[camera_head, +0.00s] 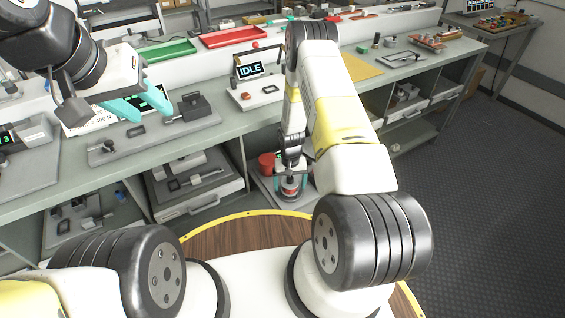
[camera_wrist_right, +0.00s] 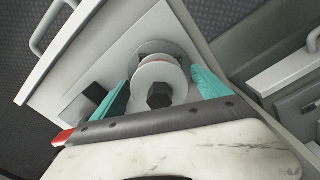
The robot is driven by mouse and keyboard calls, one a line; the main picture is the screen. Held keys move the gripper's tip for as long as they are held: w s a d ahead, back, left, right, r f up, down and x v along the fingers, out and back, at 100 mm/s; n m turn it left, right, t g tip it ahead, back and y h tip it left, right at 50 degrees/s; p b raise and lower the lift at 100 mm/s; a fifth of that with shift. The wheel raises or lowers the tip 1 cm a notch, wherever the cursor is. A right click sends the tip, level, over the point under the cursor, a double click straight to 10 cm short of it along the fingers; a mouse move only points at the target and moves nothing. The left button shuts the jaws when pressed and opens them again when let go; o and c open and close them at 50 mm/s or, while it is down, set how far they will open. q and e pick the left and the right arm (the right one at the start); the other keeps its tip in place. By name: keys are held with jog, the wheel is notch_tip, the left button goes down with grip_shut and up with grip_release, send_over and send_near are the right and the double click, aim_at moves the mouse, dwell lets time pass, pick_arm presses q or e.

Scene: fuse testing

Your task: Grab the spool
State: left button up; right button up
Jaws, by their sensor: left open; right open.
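The spool (camera_wrist_right: 160,78) has pale round flanges and a dark hexagonal centre. It stands on a light surface in the right wrist view. My right gripper (camera_wrist_right: 161,82) is open, with one teal finger on each side of the spool; I cannot tell whether they touch it. In the head view, the spool (camera_head: 290,187) is small and partly hidden under my right gripper, low in an opening beneath the bench. My left gripper (camera_head: 147,104) is open and empty above the bench at left, well away from the spool.
A red container (camera_head: 267,163) stands beside the spool under the bench. The bench (camera_head: 225,128) overhangs there. An open drawer (camera_head: 205,197) is to the left. A display reading IDLE (camera_head: 250,70) and red and green trays (camera_head: 235,37) are on the bench. Dark floor (camera_head: 480,190) is clear at right.

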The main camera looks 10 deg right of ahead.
jog(key=c, duration=1.7)
jog(key=shift+o, duration=0.2)
jog(key=shift+r, duration=0.1)
